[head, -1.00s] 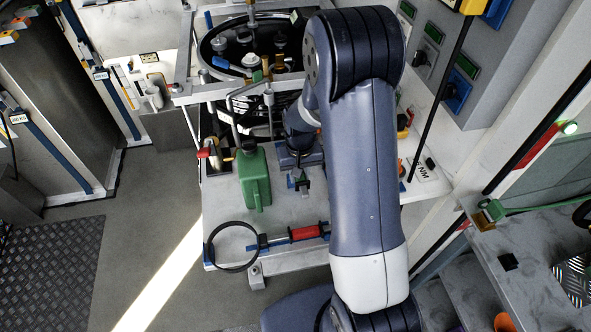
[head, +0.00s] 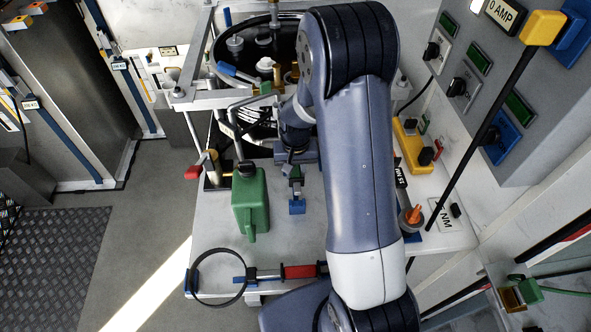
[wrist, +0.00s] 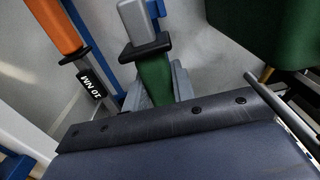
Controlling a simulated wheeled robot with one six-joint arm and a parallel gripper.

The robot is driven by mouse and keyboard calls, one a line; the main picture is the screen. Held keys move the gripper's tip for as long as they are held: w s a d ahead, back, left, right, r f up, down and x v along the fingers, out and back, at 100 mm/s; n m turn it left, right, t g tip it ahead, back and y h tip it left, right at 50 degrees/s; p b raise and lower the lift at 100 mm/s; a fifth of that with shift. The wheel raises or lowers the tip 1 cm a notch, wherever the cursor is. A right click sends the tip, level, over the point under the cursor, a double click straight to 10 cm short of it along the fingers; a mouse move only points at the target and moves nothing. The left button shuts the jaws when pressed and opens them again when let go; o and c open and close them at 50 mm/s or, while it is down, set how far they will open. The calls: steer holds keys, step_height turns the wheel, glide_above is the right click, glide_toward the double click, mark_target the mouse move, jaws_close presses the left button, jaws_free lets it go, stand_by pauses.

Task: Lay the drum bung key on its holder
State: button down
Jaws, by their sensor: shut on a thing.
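My gripper (wrist: 152,92) is shut on a tool with a green handle, a black collar and a grey block end, which I take to be the drum bung key (wrist: 153,72). In the head view, my gripper (head: 295,160) is over the bench beside the green can, and the key is small and partly hidden by my arm. A small blue block (head: 297,206) shows just in front of the gripper and may be the holder. I cannot tell whether the key touches it. An orange-handled tool (wrist: 55,25) with a "10 NM" tag is left of the key in the wrist view.
The green can (head: 251,203) stands left of my gripper. A red-handled tool (head: 300,271) with a black ring (head: 193,291) lies along the front edge. A round tank (head: 262,45) stands behind in a frame. Bare bench (head: 215,215) shows left of the can.

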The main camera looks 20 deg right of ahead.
step_height(320, 180, down, 7)
steer(key=b, duration=0.5)
steer(key=shift+r+b, duration=0.2)
steer(key=shift+b, duration=0.15)
steer(key=c, duration=1.1)
jaws_free()
step_height(320, 180, up, 11)
steer(key=shift+f, duration=0.1)
steer(key=shift+f, duration=0.1)
